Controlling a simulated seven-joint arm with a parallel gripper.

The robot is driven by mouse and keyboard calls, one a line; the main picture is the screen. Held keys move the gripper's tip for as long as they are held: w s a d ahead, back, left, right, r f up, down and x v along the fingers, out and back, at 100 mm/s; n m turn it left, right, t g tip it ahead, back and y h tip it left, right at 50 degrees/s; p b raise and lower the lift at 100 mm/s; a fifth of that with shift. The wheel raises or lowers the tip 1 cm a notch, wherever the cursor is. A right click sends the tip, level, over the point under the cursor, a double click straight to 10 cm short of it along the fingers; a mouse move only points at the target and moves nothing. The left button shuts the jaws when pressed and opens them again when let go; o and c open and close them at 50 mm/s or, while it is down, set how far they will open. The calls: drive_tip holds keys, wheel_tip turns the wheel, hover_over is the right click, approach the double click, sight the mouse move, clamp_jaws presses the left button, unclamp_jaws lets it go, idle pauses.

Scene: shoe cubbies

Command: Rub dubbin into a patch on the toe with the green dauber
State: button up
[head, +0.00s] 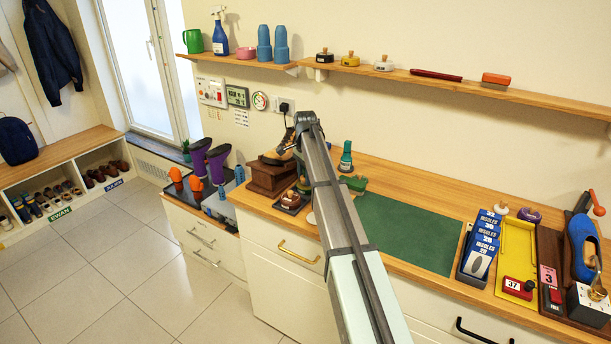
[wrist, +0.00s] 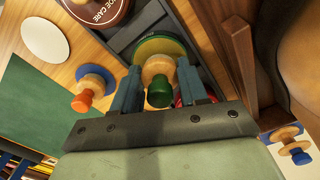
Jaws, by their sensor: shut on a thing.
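In the wrist view, my gripper (wrist: 158,92) is shut on the green dauber (wrist: 158,75), its fingers on either side of the wooden body. The dauber's green knob faces the camera and its green disc is on the far side, over a dark compartmented tray (wrist: 205,62). I cannot tell whether the disc touches the tray. A rounded brown surface (wrist: 298,50), perhaps the shoe, is at the right edge.
An orange-knobbed dauber (wrist: 88,92) lies left of my gripper and a blue-knobbed one (wrist: 296,153) lower right. A round tin marked "SHOE CARE" (wrist: 95,8) is at the top. The green mat (head: 415,232) is clear.

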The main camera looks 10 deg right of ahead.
drive_tip(key=shift+f, duration=0.4)
idle(0.8)
drive_tip(key=shift+r, duration=0.1)
drive_tip(key=shift+r, duration=3.45)
